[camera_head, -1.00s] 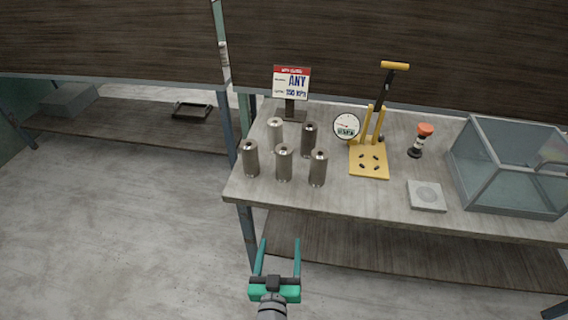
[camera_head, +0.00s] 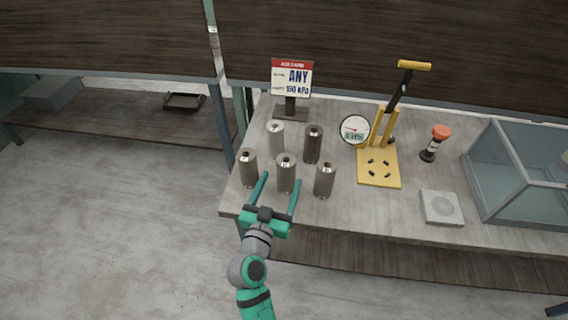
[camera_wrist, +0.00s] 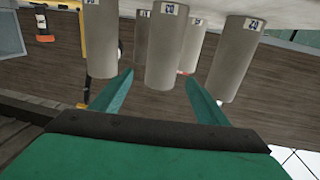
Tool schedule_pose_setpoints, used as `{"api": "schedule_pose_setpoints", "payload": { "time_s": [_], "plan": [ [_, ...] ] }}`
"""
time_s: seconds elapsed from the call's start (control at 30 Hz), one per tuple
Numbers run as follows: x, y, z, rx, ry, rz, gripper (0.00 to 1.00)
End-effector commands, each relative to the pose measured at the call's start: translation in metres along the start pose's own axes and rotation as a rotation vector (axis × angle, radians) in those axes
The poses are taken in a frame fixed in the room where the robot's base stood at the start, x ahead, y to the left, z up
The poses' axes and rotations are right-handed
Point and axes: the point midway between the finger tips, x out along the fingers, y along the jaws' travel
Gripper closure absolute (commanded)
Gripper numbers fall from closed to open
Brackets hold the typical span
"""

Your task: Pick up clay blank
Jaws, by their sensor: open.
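Several grey-brown upright cylinders, which look like the clay blanks, stand on the table's left part. The front row has a left blank (camera_head: 248,168), a middle blank (camera_head: 286,174) and a right blank (camera_head: 325,181). Behind are a left rear blank (camera_head: 276,139) and a darker rear blank (camera_head: 312,145). My gripper (camera_head: 281,178) is open and empty at the table's front edge, its teal fingers pointing at the middle blank. In the upside-down wrist view, that blank (camera_wrist: 163,45) lies between the fingertips in the picture; I cannot tell whether the fingers reach around it.
A sign (camera_head: 291,79) stands behind the blanks. To their right are a gauge (camera_head: 354,130), a yellow lever press (camera_head: 378,166), a red-topped device (camera_head: 436,141), a grey square pad (camera_head: 441,207) and a glass box (camera_head: 520,170). The side blanks stand close to my fingers.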

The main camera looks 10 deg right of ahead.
Motion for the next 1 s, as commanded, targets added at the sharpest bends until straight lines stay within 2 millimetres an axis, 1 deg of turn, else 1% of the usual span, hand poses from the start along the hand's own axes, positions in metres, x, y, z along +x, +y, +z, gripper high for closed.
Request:
{"api": "schedule_pose_setpoints", "payload": {
  "time_s": [0.13,0.3,0.4,0.57,0.63,0.9,1.0],
  "plan": [
    [0.014,0.000,-0.001,0.002,0.002,0.004,0.32],
    [0.040,0.000,-0.001,0.003,0.001,0.004,0.32],
    [0.051,0.001,-0.001,0.002,0.001,0.004,0.32],
    [0.059,0.002,-0.002,0.002,0.001,0.004,0.32],
    [0.065,0.001,-0.002,0.002,0.001,0.004,0.32],
    [0.101,0.001,-0.005,0.002,0.001,0.005,0.32],
    [0.107,0.001,-0.004,0.001,0.001,0.004,0.32]
  ]
}}
